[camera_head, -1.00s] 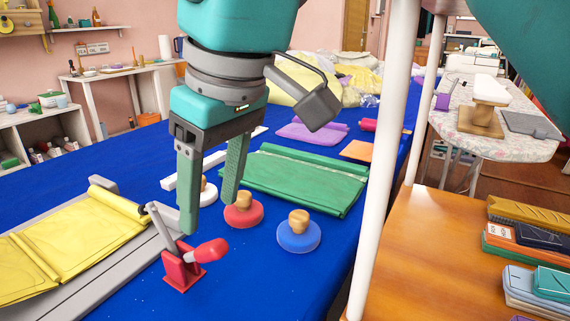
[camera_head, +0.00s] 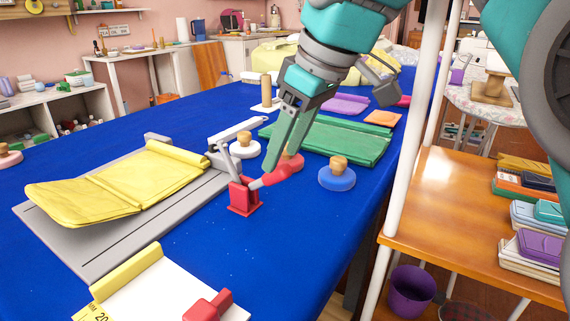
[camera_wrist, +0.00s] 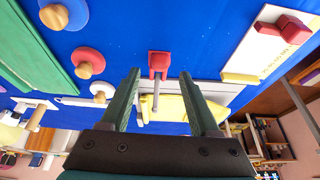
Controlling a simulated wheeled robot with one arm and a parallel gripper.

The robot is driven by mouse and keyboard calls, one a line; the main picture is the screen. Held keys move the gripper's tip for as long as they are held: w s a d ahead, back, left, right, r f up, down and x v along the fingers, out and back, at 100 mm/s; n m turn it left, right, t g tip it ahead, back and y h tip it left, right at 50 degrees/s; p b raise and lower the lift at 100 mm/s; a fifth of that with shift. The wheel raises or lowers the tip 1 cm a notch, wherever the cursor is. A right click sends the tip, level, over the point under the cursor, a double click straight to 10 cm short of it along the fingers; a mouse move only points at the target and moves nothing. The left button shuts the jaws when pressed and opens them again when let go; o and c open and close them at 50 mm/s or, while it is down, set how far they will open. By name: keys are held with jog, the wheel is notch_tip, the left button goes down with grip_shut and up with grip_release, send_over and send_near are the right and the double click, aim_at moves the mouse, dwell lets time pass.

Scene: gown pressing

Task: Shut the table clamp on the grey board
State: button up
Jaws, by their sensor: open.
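The table clamp has a red base (camera_head: 243,196) on the blue table at the right end of the grey board (camera_head: 75,238). Its grey bar (camera_head: 223,158) slants up toward the board, and its red handle (camera_head: 277,174) points out to the right. A folded yellow gown (camera_head: 120,185) lies on the board. My gripper (camera_head: 279,160) is open, its fingertips pointing down by the handle in the head view. In the wrist view the open fingers (camera_wrist: 159,75) frame the clamp (camera_wrist: 158,63). I cannot tell whether they touch the handle.
A red knobbed disc (camera_head: 294,160) is partly hidden behind my fingers. A blue disc (camera_head: 337,178) stands to the right, near folded green cloth (camera_head: 340,143). A white board with a red block (camera_head: 208,306) lies in front. A white post (camera_head: 408,150) rises at right.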

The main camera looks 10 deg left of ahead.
aim_at(277, 168)
jog(key=shift+x, duration=2.15)
grip_shut()
